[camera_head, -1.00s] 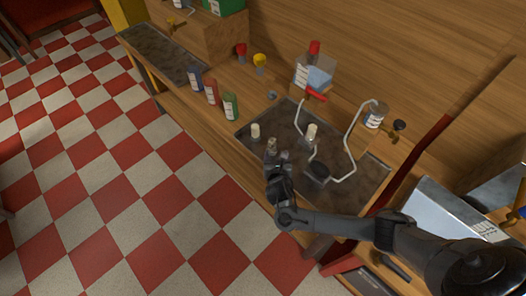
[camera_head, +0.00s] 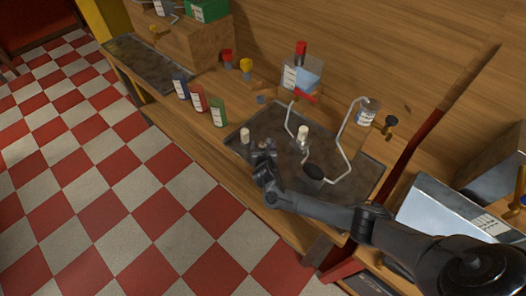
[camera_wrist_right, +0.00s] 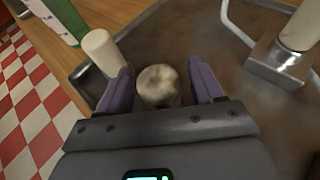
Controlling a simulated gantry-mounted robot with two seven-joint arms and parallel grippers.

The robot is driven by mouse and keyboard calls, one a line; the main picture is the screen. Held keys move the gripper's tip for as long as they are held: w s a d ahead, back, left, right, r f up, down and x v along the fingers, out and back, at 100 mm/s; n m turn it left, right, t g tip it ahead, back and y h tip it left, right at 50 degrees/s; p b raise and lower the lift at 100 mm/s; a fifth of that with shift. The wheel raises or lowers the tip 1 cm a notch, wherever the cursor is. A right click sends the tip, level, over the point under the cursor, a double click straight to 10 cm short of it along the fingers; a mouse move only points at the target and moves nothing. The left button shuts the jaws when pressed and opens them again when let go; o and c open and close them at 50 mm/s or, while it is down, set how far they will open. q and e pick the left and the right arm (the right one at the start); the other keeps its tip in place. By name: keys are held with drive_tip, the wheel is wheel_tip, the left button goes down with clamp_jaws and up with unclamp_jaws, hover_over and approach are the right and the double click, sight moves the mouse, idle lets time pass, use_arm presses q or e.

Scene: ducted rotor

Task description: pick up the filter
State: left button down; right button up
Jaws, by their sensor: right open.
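A short cylinder with a mottled grey-beige top (camera_wrist_right: 158,86) stands between the fingers of my right gripper (camera_wrist_right: 160,92) in the wrist view. It may be the filter; its look alone does not settle this. The fingers are open, one on each side, and I see no clear grip. In the head view my right gripper (camera_head: 263,148) is low over the front left of the dark tray and largely hides this cylinder. A plain cream cylinder (camera_head: 245,136) stands just left of it; it also shows in the wrist view (camera_wrist_right: 103,50). My left gripper is out of view.
The dark tray (camera_head: 345,190) also holds a cream cylinder on a metal block (camera_head: 303,133) and a bent white tube (camera_head: 347,135) near a black round part (camera_head: 313,172). Blue, red and green containers (camera_head: 218,113) stand left of the tray.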

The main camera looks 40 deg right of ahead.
drive_tip(key=shift+w+d+f, duration=0.15)
drive_tip(key=shift+w+d, duration=0.1)
drive_tip(key=shift+w, duration=0.05)
drive_tip(key=c, duration=1.1)
drive_tip(key=shift+o, duration=0.2)
